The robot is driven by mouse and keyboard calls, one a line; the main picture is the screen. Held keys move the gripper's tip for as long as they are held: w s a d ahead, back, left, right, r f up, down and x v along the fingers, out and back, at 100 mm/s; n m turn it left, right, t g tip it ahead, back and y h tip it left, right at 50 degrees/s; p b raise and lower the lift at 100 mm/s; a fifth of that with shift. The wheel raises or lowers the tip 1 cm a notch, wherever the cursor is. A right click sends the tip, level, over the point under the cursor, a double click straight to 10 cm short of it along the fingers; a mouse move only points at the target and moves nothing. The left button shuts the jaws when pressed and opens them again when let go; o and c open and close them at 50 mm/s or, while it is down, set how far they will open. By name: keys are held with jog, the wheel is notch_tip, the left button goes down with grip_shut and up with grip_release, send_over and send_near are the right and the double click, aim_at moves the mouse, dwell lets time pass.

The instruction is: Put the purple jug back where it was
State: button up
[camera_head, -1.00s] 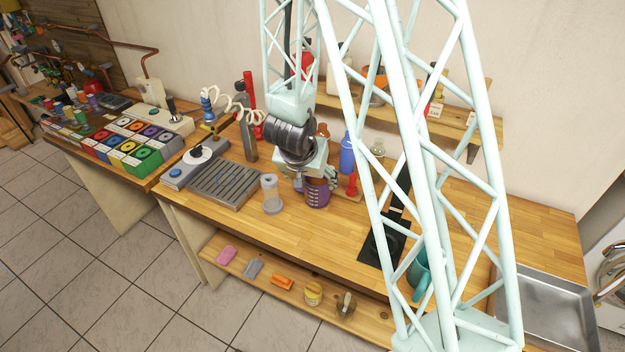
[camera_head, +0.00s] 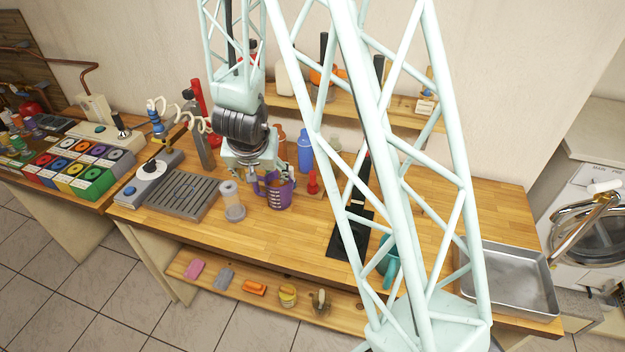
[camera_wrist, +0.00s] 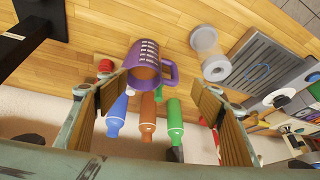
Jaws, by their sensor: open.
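The purple jug (camera_head: 279,194), with pale markings on its side, stands upright on the wooden worktop. A clear cylinder stands to its left and a red-topped item to its right. In the wrist view the jug (camera_wrist: 142,62) shows its handle on the right and a brownish interior. My gripper (camera_head: 258,176) is behind and slightly left of the jug in the head view. In the wrist view my gripper (camera_wrist: 160,98) has its two fingers wide apart and nothing held between them. The jug lies beyond the fingertips and appears clear of them.
The clear cylinder (camera_head: 232,202) and grey slatted tray (camera_head: 184,194) stand left of the jug. A blue bottle (camera_head: 305,152) is behind it, with green (camera_wrist: 175,118) and orange (camera_wrist: 147,112) bottles nearby. A black plate (camera_head: 347,238) lies right. The worktop's front is clear.

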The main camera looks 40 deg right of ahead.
jog(key=s+a+r+n+y, duration=0.1)
jog(key=s+a+r, duration=0.3)
jog(key=r, duration=0.3)
jog(key=s+a+r+n+y, duration=0.2)
jog(key=s+a+r, duration=0.15)
jog(key=r, duration=0.35)
jog(key=s+a+r+n+y, duration=0.1)
jog(key=s+a+r, duration=0.25)
jog(key=r, duration=0.35)
jog(key=s+r+n, duration=0.1)
jog(key=s+r, duration=0.2)
jog(key=s, duration=0.6)
jog(key=s+d+r+n, duration=0.1)
jog(key=s+r, duration=0.3)
jog(key=s, duration=0.5)
jog(key=s+d+r+n+g+h, duration=0.1)
jog(key=s+r, duration=0.3)
jog(key=s, duration=0.6)
jog(key=shift+d+n, duration=0.25)
jog(key=shift+n, duration=0.05)
jog(key=shift+s, duration=0.1)
jog(key=shift+c, duration=0.7)
jog(key=c, duration=1.3)
jog(key=shift+f, duration=0.1)
